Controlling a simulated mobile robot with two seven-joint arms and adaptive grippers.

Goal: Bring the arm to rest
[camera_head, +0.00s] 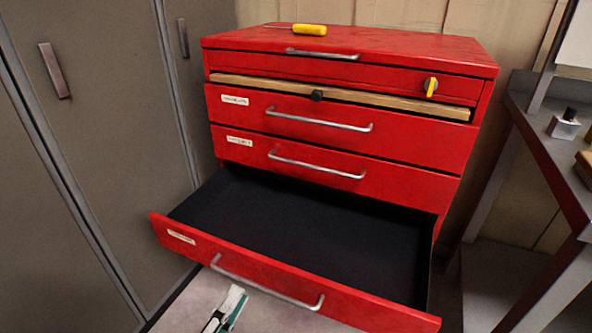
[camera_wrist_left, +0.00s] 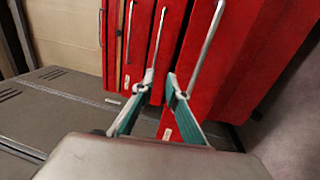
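My left gripper (camera_head: 228,305) shows at the bottom edge of the head view, in front of the open drawer's face and below its handle. In the left wrist view, the two green-sided fingers of my left gripper (camera_wrist_left: 161,82) stand apart with nothing between them. They point toward the red drawer fronts; I cannot tell exactly how far away these are. My right gripper is in neither view.
A red tool cabinet (camera_head: 345,50) has its lowest visible drawer (camera_head: 290,285) pulled out, empty and black inside. A yellow-handled tool (camera_head: 310,29) lies on top. Grey lockers (camera_head: 90,150) stand left; a workbench (camera_head: 540,145) stands right.

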